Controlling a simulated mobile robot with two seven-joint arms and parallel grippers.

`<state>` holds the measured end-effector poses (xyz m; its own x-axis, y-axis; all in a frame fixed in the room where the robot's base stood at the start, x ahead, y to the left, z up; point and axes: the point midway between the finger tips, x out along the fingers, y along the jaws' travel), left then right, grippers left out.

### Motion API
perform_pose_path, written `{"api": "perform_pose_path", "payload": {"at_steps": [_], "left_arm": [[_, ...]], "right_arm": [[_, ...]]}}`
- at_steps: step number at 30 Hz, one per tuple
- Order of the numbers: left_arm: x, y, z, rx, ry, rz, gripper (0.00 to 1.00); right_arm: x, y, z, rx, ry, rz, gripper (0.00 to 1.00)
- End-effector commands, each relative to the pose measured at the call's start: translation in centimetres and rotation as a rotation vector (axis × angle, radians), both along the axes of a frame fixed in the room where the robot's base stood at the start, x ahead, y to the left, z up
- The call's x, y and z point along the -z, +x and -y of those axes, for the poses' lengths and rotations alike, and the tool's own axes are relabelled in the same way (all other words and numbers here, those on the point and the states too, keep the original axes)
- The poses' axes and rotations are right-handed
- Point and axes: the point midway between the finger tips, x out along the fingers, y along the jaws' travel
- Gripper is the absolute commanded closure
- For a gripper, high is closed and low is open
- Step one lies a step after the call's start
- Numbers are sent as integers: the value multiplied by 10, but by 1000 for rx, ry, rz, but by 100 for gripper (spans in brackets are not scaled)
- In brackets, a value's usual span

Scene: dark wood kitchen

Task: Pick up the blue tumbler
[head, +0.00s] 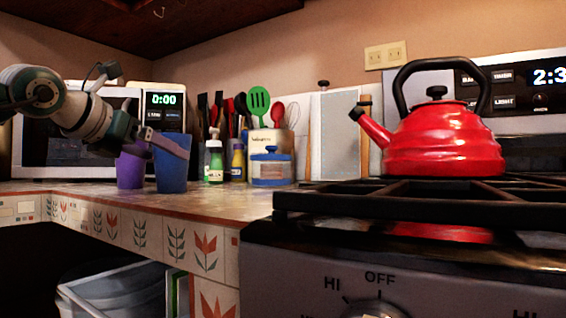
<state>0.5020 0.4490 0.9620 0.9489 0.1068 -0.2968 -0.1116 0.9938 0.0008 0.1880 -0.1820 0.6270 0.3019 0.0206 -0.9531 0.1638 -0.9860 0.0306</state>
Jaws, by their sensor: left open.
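The blue tumbler (171,174) stands upright on the counter at left centre in the head view. A purple tumbler (131,170) stands directly to its left. My left gripper (176,148) comes in from the left at the height of the tumblers' rims. It is open, and one finger crosses in front of the blue tumbler's upper part. I cannot tell whether it touches the tumbler or where the other finger lies. My right gripper is not in view.
Soap bottles (215,163), a blue-lidded jar (271,170) and a utensil crock (275,141) stand to the right. A microwave (70,145) is behind the arm. A red kettle (443,141) sits on the stove (400,260) at right. Bare counter (215,203) lies in front of the tumblers.

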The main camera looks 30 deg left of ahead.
Motion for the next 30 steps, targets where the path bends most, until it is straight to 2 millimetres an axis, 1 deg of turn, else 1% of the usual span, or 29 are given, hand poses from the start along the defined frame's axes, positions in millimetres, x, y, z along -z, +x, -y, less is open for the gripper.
{"api": "perform_pose_path", "payload": {"at_steps": [1, 4, 9, 17, 18, 30], "left_arm": [[-1, 8, 0, 1, -7, 4, 0], [3, 21, -3, 1, -6, 4, 0], [9, 35, -5, 1, -3, 2, 0], [11, 38, -6, 3, 1, 1, 0], [11, 38, -6, 2, 0, 1, 1], [11, 38, -6, 1, 1, 1, 46]], "right_arm": [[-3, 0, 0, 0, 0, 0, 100], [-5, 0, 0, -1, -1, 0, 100], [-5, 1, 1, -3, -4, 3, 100], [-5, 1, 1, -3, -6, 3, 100], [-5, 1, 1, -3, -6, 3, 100], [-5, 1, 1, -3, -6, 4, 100]]}}
